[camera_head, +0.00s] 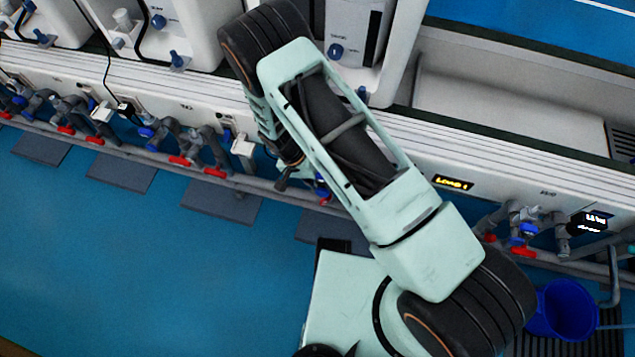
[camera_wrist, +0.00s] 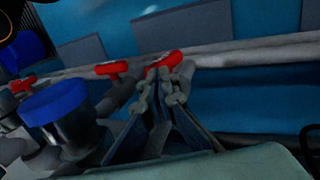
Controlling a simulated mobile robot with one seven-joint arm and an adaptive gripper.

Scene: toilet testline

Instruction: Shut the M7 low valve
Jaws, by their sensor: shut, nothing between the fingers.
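In the wrist view my gripper (camera_wrist: 174,84) is shut and empty. Its fingertips are right at a red valve handle (camera_wrist: 163,62), overlapping its near side; whether they touch cannot be told. A second red handle (camera_wrist: 112,68) sits just to the left, and a large blue knob (camera_wrist: 54,102) is nearer the camera. In the head view my arm hides most of the gripper and the pipework there; a blue-and-red valve (camera_head: 321,187) shows beside the arm. No M7 label is readable, so I cannot tell which valve is the M7 low one.
Several red-handled valves (camera_head: 178,160) line the grey pipe along the white bench front to the left. More valves (camera_head: 522,240) and a blue bucket (camera_head: 565,308) are at right. Grey floor plates (camera_head: 122,172) lie on the open blue floor.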

